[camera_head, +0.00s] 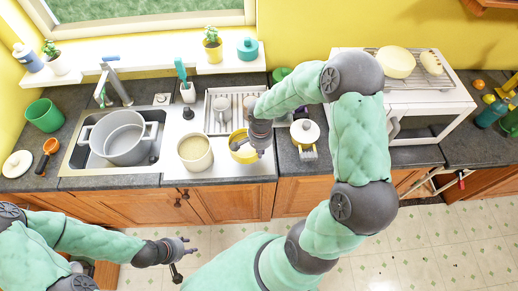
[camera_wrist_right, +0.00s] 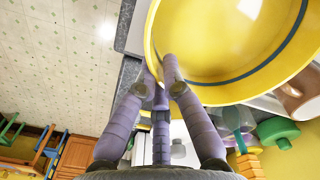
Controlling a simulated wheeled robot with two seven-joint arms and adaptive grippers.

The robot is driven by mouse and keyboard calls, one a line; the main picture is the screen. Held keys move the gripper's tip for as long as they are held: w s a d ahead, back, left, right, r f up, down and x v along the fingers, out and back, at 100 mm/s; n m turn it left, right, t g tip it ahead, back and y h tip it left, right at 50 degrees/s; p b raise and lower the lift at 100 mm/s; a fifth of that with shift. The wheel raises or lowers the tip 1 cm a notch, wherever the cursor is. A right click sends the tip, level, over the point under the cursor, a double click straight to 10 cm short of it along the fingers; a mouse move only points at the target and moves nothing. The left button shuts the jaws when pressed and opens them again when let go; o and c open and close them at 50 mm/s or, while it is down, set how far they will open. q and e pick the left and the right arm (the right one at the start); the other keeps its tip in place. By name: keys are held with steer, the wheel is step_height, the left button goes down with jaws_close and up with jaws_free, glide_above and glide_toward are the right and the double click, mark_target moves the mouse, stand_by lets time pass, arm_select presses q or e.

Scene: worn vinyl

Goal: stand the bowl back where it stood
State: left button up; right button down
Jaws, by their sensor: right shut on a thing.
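The yellow bowl (camera_head: 238,138) is at the front of the counter, beside the white drying rack, partly hidden by my right gripper (camera_head: 250,149). In the right wrist view the bowl (camera_wrist_right: 225,35) is large, with a dark green band inside. My right gripper (camera_wrist_right: 164,75) is shut on its rim in that view. I cannot tell whether the bowl's base touches the counter. My left gripper (camera_head: 184,257) hangs empty in front of the cabinets, its fingers apart.
A cream pot (camera_head: 195,165) stands just left of the bowl. The drying rack (camera_head: 213,125) with a mug (camera_head: 222,110) is behind it. A steel pot (camera_head: 121,151) sits in the sink. A kettle-like white-and-yellow item (camera_head: 305,133) is to the right.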

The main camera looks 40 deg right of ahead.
steer(key=shift+w, duration=0.1)
steer(key=shift+f+b, duration=0.15)
steer(key=shift+b, duration=0.35)
step_height(320, 180, down, 5)
steer(key=b, duration=0.5)
steer(key=shift+f, duration=0.2)
steer(key=shift+b, duration=0.3)
steer(key=shift+b, duration=0.3)
stand_by(0.4)
steer(key=shift+f+b, duration=0.75)
steer(key=shift+b, duration=0.25)
stand_by(1.0)
